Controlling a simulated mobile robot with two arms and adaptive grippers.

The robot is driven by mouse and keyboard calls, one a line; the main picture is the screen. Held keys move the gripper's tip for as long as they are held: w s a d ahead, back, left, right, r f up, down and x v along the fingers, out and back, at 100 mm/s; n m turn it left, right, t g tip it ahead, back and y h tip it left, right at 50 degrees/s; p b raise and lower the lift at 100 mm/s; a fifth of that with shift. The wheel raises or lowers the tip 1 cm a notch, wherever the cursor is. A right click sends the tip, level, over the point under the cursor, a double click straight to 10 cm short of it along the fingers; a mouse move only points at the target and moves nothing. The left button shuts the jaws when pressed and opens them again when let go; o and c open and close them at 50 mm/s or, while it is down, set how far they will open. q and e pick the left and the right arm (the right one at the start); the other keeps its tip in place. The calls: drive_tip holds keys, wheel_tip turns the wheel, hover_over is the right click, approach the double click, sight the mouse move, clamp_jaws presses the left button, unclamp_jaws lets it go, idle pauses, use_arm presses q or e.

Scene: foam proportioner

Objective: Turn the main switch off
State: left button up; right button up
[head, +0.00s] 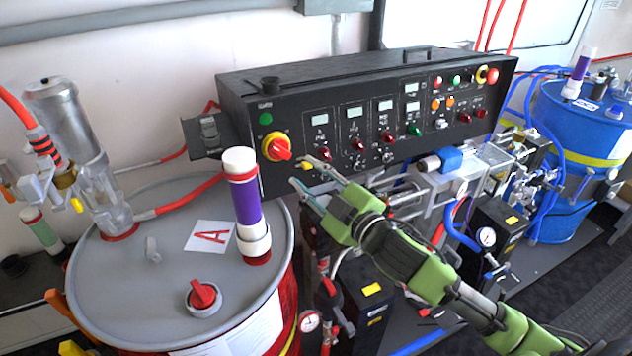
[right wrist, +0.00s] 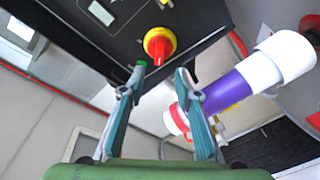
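The main switch (head: 279,149) is a red rotary handle on a yellow round plate, at the left end of the black control panel's front. In the head view its handle slants to the lower right. My right gripper (head: 303,172) is open and empty, just right of and below the switch, apart from it. In the right wrist view the switch (right wrist: 159,46) shows beyond and between the two fingertips of my right gripper (right wrist: 161,72), with its handle pointing down between them. My left gripper is not in view.
The black control panel (head: 350,85) carries several knobs, lights and displays. A red drum with a grey lid (head: 130,270) stands at left front, with a purple and white cylinder (head: 247,205) upright on it, close to my right gripper. A blue drum (head: 565,115) stands at right.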

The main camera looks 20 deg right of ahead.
drive_tip(key=shift+v, duration=1.3)
drive_tip(key=s+d+f+m+g+h, duration=0.1)
drive_tip(key=s+f+m+g+h, duration=0.15)
drive_tip(key=s+f, duration=0.45)
drive_tip(key=s+f+m+g+h, duration=0.2)
drive_tip(key=s+f+m+g, duration=0.15)
drive_tip(key=f, duration=0.65)
drive_tip(key=s+a+f+m+g, duration=0.2)
drive_tip(key=s+f+g, duration=0.25)
drive_tip(key=s, duration=0.45)
drive_tip(key=s+a+f+m+g, duration=0.1)
drive_tip(key=s+f+g, duration=0.2)
drive_tip(key=s+f, duration=0.45)
drive_tip(key=s+f+g+b, duration=0.2)
drive_tip(key=s+f+b, duration=0.15)
drive_tip(key=f, duration=2.35)
drive_tip(key=s+d+f+g+b, duration=0.1)
drive_tip(key=s+d+f, duration=0.1)
drive_tip(key=s+f, duration=1.6)
drive_tip(key=shift+d+f+y, duration=0.35)
drive_tip(key=shift+d+f, duration=0.05)
